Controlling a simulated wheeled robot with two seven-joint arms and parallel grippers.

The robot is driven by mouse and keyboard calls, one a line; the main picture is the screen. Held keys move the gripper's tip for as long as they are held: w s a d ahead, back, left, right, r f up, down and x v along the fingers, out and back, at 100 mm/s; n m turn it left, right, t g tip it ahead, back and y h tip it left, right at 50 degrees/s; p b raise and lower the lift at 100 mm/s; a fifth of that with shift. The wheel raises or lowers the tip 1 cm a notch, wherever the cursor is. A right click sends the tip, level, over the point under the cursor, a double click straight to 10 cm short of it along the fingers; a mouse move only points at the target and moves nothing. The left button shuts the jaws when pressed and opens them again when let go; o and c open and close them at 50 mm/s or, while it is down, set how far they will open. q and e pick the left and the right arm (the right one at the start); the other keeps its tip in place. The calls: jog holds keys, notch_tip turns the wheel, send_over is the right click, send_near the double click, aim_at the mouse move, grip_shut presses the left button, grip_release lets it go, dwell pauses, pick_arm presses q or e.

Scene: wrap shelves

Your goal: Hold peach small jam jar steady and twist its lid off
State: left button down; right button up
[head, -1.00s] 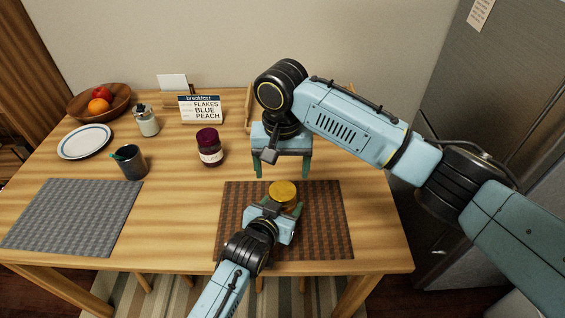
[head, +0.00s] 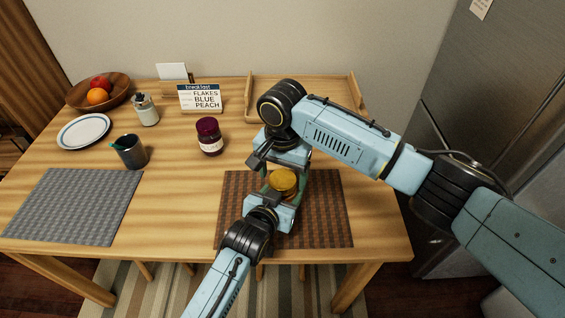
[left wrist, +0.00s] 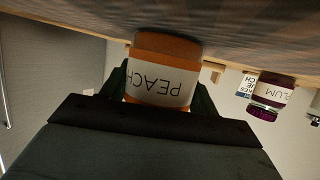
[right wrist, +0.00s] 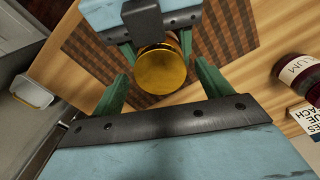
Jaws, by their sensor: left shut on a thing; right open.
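The peach jam jar, orange with a white PEACH label, fills the middle of the left wrist view (left wrist: 160,88). Its gold lid (head: 283,180) is on it, and the lid also shows in the right wrist view (right wrist: 162,71). The jar is over the brown placemat. My left gripper (head: 276,200) is shut on the jar's body from the near side. My right gripper (right wrist: 152,85) is open above the jar, with its green fingers on either side of the lid. I cannot tell whether they touch it.
A plum jam jar (head: 209,136) stands behind and left. A breakfast card (head: 200,98), a small jar with a lid (head: 145,110), a dark cup (head: 131,152), a plate (head: 83,131) and a fruit bowl (head: 99,92) are farther left. A wooden tray (head: 320,98) lies at the back right. The grey placemat (head: 72,206) is bare.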

jog(key=shift+f, duration=0.2)
jog(key=shift+c, duration=0.4)
jog(key=c, duration=0.9)
jog(key=n, duration=1)
jog(key=o, duration=1.1)
jog(key=shift+c, duration=0.2)
jog(key=shift+r, duration=0.1)
